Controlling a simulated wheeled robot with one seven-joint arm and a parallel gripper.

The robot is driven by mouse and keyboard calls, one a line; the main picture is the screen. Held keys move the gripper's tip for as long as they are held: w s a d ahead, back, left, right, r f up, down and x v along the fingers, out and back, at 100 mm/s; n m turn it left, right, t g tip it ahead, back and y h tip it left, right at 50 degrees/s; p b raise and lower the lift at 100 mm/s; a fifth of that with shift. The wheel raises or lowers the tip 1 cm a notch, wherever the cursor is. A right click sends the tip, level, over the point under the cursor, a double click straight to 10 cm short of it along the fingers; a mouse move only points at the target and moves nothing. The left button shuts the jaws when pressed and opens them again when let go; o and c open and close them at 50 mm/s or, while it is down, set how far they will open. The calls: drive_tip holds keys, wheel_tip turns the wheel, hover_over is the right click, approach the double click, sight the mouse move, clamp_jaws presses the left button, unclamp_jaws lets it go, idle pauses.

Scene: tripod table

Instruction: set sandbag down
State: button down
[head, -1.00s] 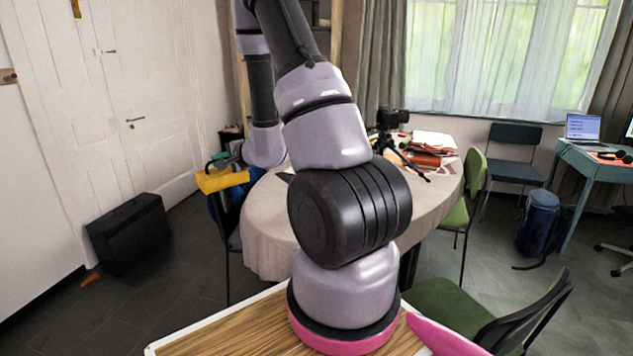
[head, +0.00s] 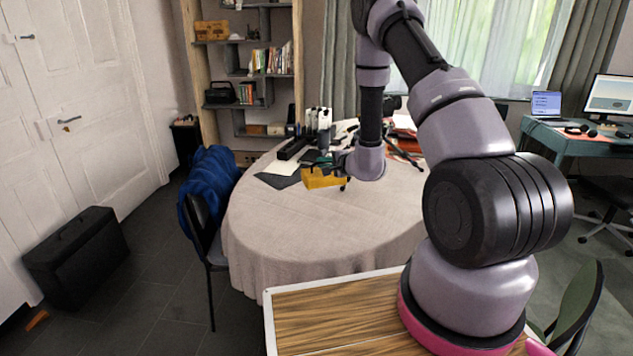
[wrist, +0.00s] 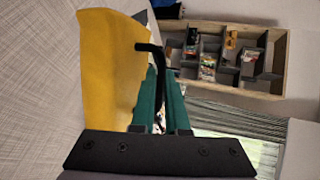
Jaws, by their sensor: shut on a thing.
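The yellow sandbag (head: 322,178) is over the round, cloth-covered table (head: 290,222) in the head view. My gripper (head: 337,160) reaches it from the right, at the end of my arm. In the wrist view the sandbag (wrist: 106,75) fills the left side of the teal fingers of my gripper (wrist: 160,85). A black bent handle (wrist: 152,48) crosses at the fingers, and the gripper is shut on the sandbag, seemingly by this handle. I cannot tell whether the bag's underside touches the cloth.
Dark flat sheets (head: 278,180) and a row of black and white items (head: 312,125) lie behind the bag. A tripod (head: 402,150) and papers stand farther right. The table's front half is bare. A chair with a blue jacket (head: 208,185) stands at its left edge.

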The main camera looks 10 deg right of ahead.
drive_tip(key=a+f, duration=0.1)
drive_tip(key=f, duration=0.1)
drive_tip(key=w+a+f, duration=0.1)
drive_tip(key=f, duration=0.2)
drive_tip(key=w+a+f, duration=0.1)
drive_tip(key=f, duration=0.1)
drive_tip(key=shift+w+a+f, duration=0.1)
drive_tip(key=shift+a+f, duration=0.1)
drive_tip(key=shift+f, duration=0.15)
drive_tip(key=shift+a+f, duration=0.15)
drive_tip(key=shift+f, duration=3.15)
drive_tip(key=shift+f, duration=0.45)
drive_tip(key=c, duration=0.8)
unclamp_jaws()
drive_tip(key=shift+c, duration=0.2)
drive_tip(key=shift+f, duration=0.15)
drive_tip(key=shift+s, duration=0.2)
